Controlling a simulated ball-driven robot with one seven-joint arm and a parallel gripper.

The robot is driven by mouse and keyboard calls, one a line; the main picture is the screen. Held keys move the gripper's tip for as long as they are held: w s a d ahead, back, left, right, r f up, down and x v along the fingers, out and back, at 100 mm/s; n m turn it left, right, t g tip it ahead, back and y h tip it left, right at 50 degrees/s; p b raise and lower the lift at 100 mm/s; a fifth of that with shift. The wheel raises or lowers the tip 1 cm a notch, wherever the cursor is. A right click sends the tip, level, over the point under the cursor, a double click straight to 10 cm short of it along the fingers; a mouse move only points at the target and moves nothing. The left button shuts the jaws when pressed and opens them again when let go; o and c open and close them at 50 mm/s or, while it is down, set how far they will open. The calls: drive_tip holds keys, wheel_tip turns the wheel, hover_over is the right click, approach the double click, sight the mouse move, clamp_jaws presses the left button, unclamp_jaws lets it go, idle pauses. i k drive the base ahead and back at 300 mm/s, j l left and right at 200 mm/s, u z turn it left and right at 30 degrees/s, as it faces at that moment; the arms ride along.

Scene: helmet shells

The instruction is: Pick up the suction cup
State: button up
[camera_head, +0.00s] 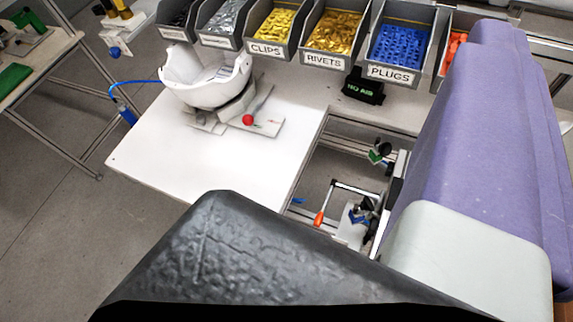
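I cannot clearly make out a suction cup. A blue hose (137,82) runs from the white helmet shell's side to a blue fitting (127,114) hanging off the table's left edge. I cannot tell whether this belongs to the suction cup. The white helmet shell (205,90) sits open side up on a holder with a red knob (248,119), on the white table (190,165). My gripper's fingers do not show. A large black textured shape fills the bottom, and a purple and grey body covers the right.
Labelled bins of yellow clips (275,32), rivets (333,33) and blue plugs (400,45) line the back. A black block (363,87) lies before them. A clamp fixture with an orange handle (319,218) stands right of the table. The table's front is clear.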

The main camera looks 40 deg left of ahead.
sight(357, 210)
drive_tip(key=u, duration=0.2)
drive_tip(key=i+j+z, duration=0.65)
drive_tip(key=j, duration=0.2)
drive_tip(key=i+l, duration=0.05)
